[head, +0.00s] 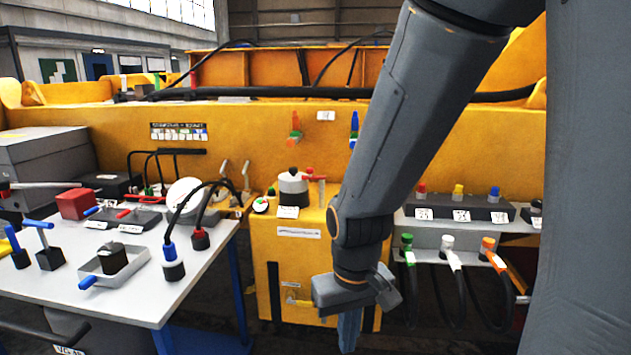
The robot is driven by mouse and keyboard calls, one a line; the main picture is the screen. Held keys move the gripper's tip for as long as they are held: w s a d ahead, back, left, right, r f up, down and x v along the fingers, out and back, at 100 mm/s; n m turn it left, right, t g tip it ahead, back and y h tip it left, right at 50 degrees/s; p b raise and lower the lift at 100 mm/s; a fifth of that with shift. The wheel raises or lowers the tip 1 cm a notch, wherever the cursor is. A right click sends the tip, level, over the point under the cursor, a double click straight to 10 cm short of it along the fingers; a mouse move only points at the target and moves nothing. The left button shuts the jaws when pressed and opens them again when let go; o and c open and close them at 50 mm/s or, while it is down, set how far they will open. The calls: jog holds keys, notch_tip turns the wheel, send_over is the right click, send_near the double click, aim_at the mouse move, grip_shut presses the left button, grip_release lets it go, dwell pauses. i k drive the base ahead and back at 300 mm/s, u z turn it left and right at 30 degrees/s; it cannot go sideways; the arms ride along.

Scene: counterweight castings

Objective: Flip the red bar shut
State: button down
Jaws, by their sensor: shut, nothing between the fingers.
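Several red bars or handles show in the head view, and I cannot tell which one the task means. A red bar (316,178) sticks out to the right from beside a grey-white cylinder (292,188) on top of the yellow cabinet. Another red bar (149,199) lies about level on a dark grey block on the left table, with a shorter red handle (124,213) near it. My gripper (348,335) points down in front of the yellow cabinet, lower than and right of these bars. It is shut and empty, touching none of them. Its tips are near the bottom edge.
The grey table (205,262) at left holds a red block (76,204), blue-handled parts, a tray and plugs with black cables. A grey shelf (470,243) with coloured connectors and hanging cables is at right. My arm hides part of the yellow machine.

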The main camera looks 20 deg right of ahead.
aim_at(310, 171)
jog(key=z, duration=1.65)
jog(key=i, duration=0.9)
jog(key=u, duration=2)
